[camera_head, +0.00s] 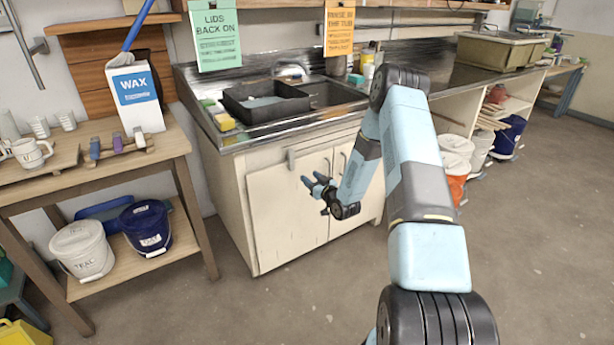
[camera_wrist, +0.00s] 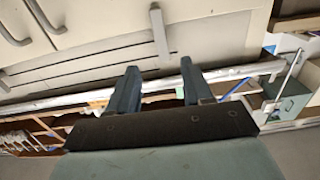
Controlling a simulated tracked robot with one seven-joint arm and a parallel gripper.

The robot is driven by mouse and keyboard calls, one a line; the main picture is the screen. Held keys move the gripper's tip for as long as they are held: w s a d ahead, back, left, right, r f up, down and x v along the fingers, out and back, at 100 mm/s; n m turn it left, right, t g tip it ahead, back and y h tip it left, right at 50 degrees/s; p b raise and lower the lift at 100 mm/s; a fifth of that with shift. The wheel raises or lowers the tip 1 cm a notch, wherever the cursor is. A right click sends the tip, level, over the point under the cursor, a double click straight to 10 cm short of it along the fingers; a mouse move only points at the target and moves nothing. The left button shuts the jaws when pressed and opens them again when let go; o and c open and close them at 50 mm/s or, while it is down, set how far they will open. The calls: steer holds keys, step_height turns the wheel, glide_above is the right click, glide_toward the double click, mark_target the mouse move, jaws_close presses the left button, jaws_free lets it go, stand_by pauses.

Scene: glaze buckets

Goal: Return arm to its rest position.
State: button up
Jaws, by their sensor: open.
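My gripper (camera_head: 312,186) is in front of the cream sink cabinet in the head view, to the left of my arm's bend. Its two fingers are apart, with nothing between them. In the wrist view my gripper (camera_wrist: 155,88) shows two blue-grey fingertips spread apart and empty. The cabinet's cream doors and metal handles appear beyond the fingers there. My arm rises from the bottom right of the head view, bends at the top near the sink, and comes down to the gripper. Whether the fingers touch the cabinet cannot be told.
The sink cabinet (camera_head: 275,205) stands close behind my gripper. A wooden table (camera_head: 185,145) at left has a white bucket (camera_head: 82,250) and a dark blue bucket (camera_head: 145,228) on its lower shelf. More buckets stand under the right counter. The floor (camera_head: 540,240) at right is clear.

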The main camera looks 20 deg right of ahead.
steer(key=shift+s, duration=0.2)
step_height(320, 180, up, 16)
steer(key=n+g+h, duration=0.1)
steer(key=g+h, duration=0.1)
steer(key=g, duration=0.1)
steer(key=s+r+m+g+h, duration=0.1)
steer(key=s+r+g+h, duration=0.25)
steer(key=s+r, duration=1)
steer(key=s+a+r+m+g, duration=0.1)
steer(key=s+r, duration=0.2)
steer(key=s, duration=0.9)
steer(key=s+a+r+m+g, duration=0.1)
steer(key=s+r, duration=0.3)
steer(key=s, duration=0.8)
steer(key=s+a+r+m+g, duration=0.1)
steer(key=s+r+g, duration=0.2)
steer(key=s, duration=0.9)
steer(key=shift+s+a+r, duration=0.4)
steer(key=shift+r, duration=0.15)
